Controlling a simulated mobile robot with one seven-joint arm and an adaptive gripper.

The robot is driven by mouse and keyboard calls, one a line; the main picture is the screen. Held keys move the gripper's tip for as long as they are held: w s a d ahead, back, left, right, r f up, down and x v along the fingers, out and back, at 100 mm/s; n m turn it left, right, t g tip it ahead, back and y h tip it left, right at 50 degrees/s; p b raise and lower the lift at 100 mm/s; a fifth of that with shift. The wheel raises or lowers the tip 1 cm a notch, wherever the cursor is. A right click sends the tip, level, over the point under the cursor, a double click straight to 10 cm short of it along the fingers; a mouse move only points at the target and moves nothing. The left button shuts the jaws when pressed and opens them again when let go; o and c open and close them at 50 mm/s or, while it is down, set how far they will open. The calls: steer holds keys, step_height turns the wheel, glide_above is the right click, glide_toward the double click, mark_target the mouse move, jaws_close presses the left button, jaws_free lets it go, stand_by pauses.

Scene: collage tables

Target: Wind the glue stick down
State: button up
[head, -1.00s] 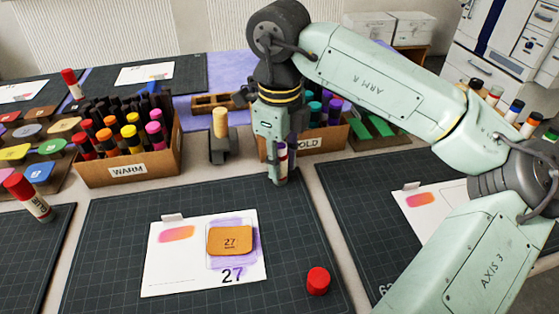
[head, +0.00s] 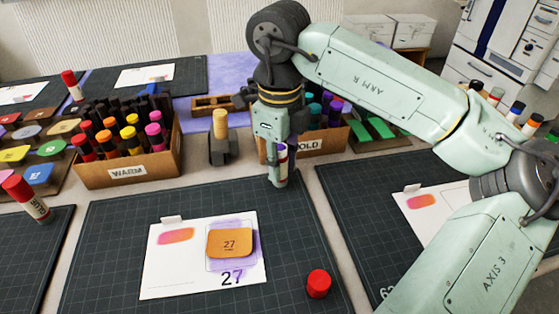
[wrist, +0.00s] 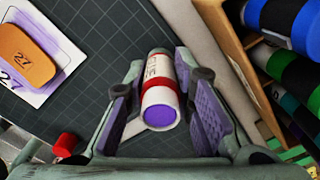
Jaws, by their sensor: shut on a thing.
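The glue stick (wrist: 160,95) is a white tube with a red band, and its purple end faces the wrist camera. My gripper (wrist: 160,100) has a finger on each side of it and is shut on it. In the head view the glue stick (head: 282,160) shows beside my gripper (head: 279,180), over the back right of the dark cutting mat (head: 110,240). My fingers partly hide it there. Whether its lower end touches the mat is unclear. A red cap (head: 318,283) lies apart on the mat's front right; it also shows in the wrist view (wrist: 66,143).
A card (head: 160,275) with an orange tile (head: 230,242) lies on the mat. A WARM box (head: 128,170) of markers stands at the back left, and a COLD box (head: 335,140) is close behind and right of my gripper. Another glue stick (head: 27,197) stands at the left.

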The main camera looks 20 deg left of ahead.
mark_target(279, 147)
steer(key=o, duration=1.1)
steer(key=o, duration=0.6)
steer(key=shift+c, duration=0.2)
steer(key=shift+r, duration=0.15)
steer(key=shift+r+p, duration=2.5)
steer(key=shift+r, duration=1.2)
steer(key=shift+f, duration=0.1)
